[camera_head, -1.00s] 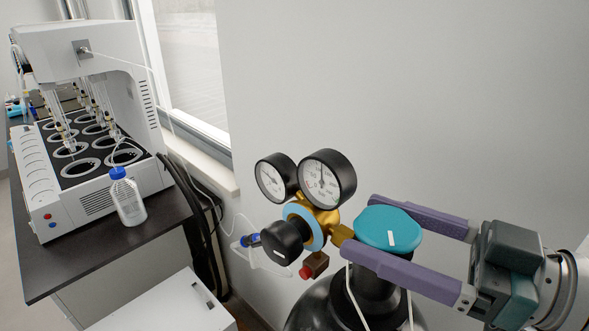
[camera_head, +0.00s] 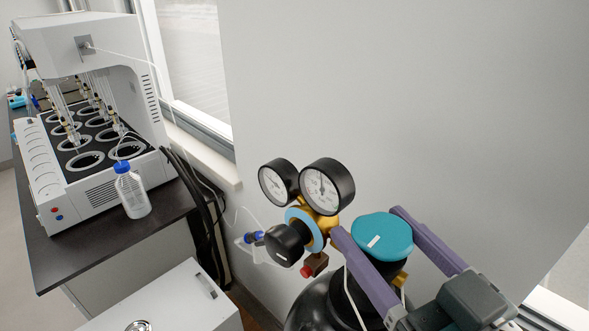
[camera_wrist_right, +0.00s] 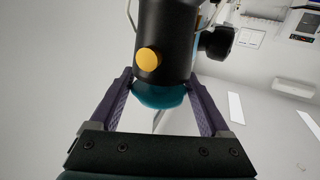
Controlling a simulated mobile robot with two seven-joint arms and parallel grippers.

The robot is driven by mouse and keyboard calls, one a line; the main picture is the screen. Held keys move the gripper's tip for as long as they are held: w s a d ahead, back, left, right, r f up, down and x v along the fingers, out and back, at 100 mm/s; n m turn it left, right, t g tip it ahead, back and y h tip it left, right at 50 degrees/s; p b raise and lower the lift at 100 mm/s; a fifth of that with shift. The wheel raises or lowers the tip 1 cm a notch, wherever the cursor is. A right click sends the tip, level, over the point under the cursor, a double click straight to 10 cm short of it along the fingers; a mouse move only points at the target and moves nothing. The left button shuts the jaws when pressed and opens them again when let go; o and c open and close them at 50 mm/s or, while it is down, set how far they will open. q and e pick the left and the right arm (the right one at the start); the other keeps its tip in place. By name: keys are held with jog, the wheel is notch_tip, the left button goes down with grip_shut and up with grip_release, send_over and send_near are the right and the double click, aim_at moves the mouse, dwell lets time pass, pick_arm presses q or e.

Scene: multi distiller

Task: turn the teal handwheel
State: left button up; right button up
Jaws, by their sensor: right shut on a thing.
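The teal handwheel (camera_head: 383,236) sits on top of the dark gas cylinder (camera_head: 318,303), with a white mark on its top face. My right gripper (camera_head: 367,222) has its two purple fingers on either side of the handwheel and is shut on it. In the right wrist view the teal handwheel (camera_wrist_right: 160,97) lies between the purple fingers (camera_wrist_right: 158,90), partly hidden behind the black valve body. My left gripper is not in view.
Two pressure gauges (camera_head: 326,186) and a black regulator knob (camera_head: 284,243) stand just left of the handwheel. The wall is close behind. A bench (camera_head: 120,235) with a white multi-position distiller (camera_head: 100,45) and a blue-capped bottle (camera_head: 131,192) is at left.

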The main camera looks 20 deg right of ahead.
dwell(0.4)
jog(key=o, duration=1.2)
jog(key=shift+s, duration=0.15)
jog(key=shift+s+f, duration=0.15)
jog(key=shift+s, duration=0.2)
jog(key=s+b, duration=0.3)
jog(key=s, duration=0.6)
jog(key=shift+b, duration=0.3)
